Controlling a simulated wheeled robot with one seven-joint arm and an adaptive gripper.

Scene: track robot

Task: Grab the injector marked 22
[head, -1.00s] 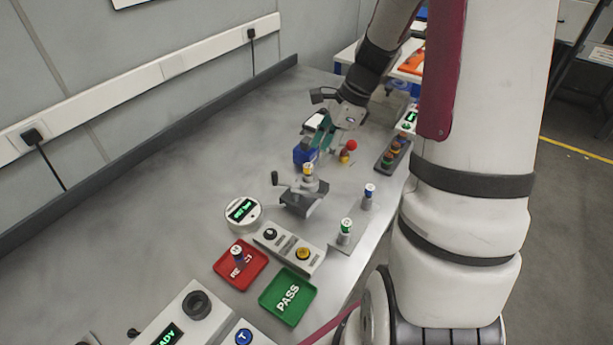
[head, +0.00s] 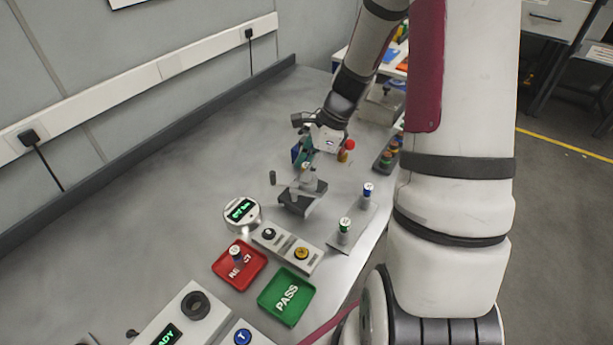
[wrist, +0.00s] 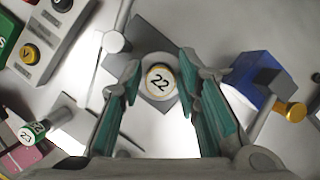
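The injector marked 22 (wrist: 160,82) stands upright in a dark grey fixture (head: 293,205), its yellow-ringed white cap facing the wrist camera. In the head view the injector's cap (head: 306,167) shows small, just at the fingers. My gripper (wrist: 158,68) is open, with one teal-padded finger on each side of the cap and visible gaps to both. In the head view my gripper (head: 308,157) is over the fixture. The injector's lower body is hidden beneath its cap.
A green-ringed injector marked 23 (wrist: 30,132) stands nearby. A blue block (wrist: 252,78) with a yellow knob is on the other side. A blue-capped injector (head: 367,190), red tray (head: 222,268), green PASS tray (head: 270,300) and button box (head: 285,247) share the bench.

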